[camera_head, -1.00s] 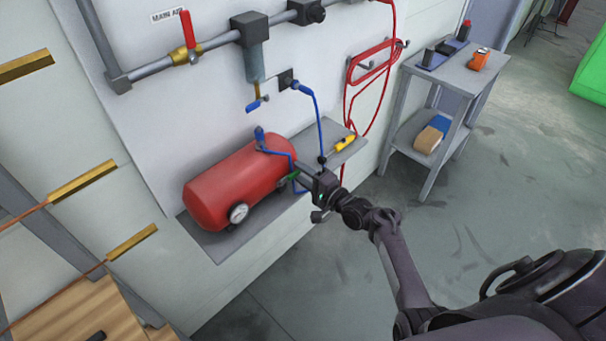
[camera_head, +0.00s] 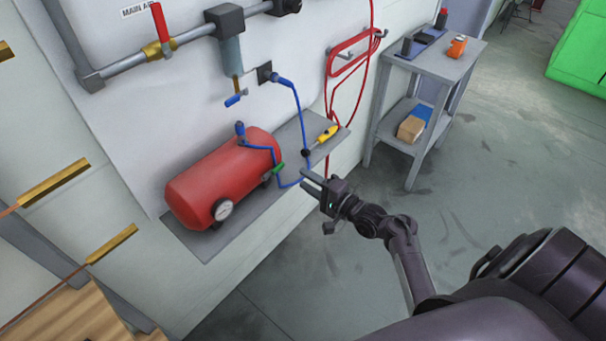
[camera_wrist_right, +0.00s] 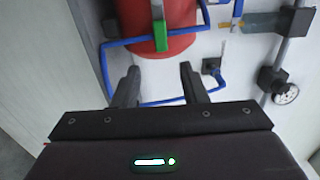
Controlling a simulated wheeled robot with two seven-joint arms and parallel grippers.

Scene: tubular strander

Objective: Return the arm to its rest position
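My right gripper (camera_head: 308,184) is in front of the wall shelf, at its right front edge, below the yellow-handled tool. In the right wrist view my right gripper (camera_wrist_right: 160,85) has its two fingers apart with nothing held between them. The red tank (camera_head: 222,178) lies on the shelf to the left of the gripper. Its green valve handle (camera_wrist_right: 160,36) shows ahead of the fingers in the right wrist view. My left gripper is not in view.
The grey shelf (camera_head: 205,245) juts from the wall beside my right gripper. A yellow tool (camera_head: 327,134) lies on its right end. Blue and red hoses hang on the wall. A grey cart (camera_head: 440,68) stands at the right back. Open floor (camera_head: 480,170) lies right of the gripper.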

